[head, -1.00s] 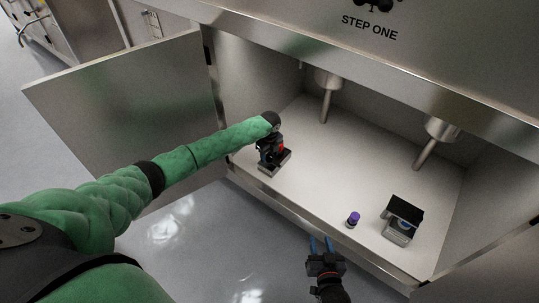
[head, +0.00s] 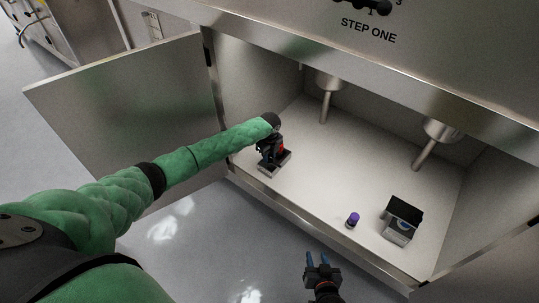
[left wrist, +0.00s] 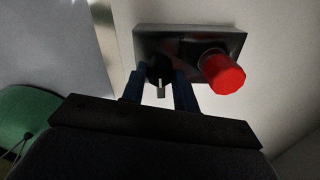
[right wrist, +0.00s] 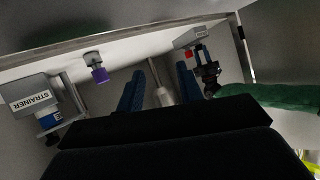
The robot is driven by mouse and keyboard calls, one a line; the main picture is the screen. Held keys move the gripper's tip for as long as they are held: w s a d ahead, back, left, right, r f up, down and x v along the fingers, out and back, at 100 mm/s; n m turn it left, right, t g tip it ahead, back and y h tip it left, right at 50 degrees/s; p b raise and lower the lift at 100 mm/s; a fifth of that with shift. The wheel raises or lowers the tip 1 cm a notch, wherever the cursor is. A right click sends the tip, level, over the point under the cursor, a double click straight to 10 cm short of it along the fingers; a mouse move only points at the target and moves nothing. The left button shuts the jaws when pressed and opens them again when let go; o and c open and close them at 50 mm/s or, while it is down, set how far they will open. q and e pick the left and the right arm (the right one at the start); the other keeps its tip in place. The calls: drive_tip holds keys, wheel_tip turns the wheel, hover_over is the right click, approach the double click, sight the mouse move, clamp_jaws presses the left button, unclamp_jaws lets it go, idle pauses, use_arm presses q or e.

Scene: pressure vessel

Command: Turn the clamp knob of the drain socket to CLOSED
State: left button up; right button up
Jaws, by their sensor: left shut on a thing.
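The drain socket is a grey metal block (left wrist: 145,40) with a red cap (left wrist: 222,72) and a small dark clamp knob (left wrist: 158,72) with a pale pointer. In the head view the block (head: 270,170) sits on the cabinet floor at the left. My left gripper (left wrist: 160,88) reaches into the cabinet, its blue fingers shut on the dark knob from both sides. The pale pointer points towards the gripper body; no label is readable. My right gripper (head: 316,260) is open and empty, outside the cabinet front.
A purple-capped item (head: 352,220) and a grey strainer box (head: 400,225) stand on the cabinet floor (head: 335,170) at the right. Two metal pipes (head: 326,105) hang from above. An open door (head: 130,100) is at the left. The front lip (head: 300,220) edges the floor.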

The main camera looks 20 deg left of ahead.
use_arm(q)
drive_tip(key=shift+n+p, duration=0.6)
drive_tip(key=shift+p, duration=0.1)
use_arm(e)
drive_tip(key=s+d+f+g, duration=0.1)
drive_tip(key=s+f+g, duration=0.4)
drive_tip(key=s+f, duration=0.5)
use_arm(q)
drive_tip(key=n+p, duration=0.2)
drive_tip(key=p, duration=0.1)
drive_tip(key=n+p, duration=0.1)
drive_tip(key=n, duration=0.1)
drive_tip(key=shift+r, duration=0.25)
drive_tip(key=n+p, duration=0.2)
drive_tip(key=n, duration=0.1)
drive_tip(key=shift+f+p, duration=0.1)
drive_tip(key=shift+p, duration=0.3)
drive_tip(key=n+p, duration=0.3)
drive_tip(key=shift+n, duration=0.3)
drive_tip(key=n+p, duration=0.3)
drive_tip(key=n, duration=0.2)
drive_tip(key=shift+f, duration=0.1)
drive_tip(key=shift+n, duration=0.5)
use_arm(e)
wheel_tip(320, 180, up, 33)
drive_tip(key=w+g+h, duration=0.1)
drive_tip(key=g, duration=0.1)
drive_tip(key=shift+w+d+n, duration=0.15)
drive_tip(key=shift+d+n, duration=0.15)
drive_tip(key=shift+d, duration=0.1)
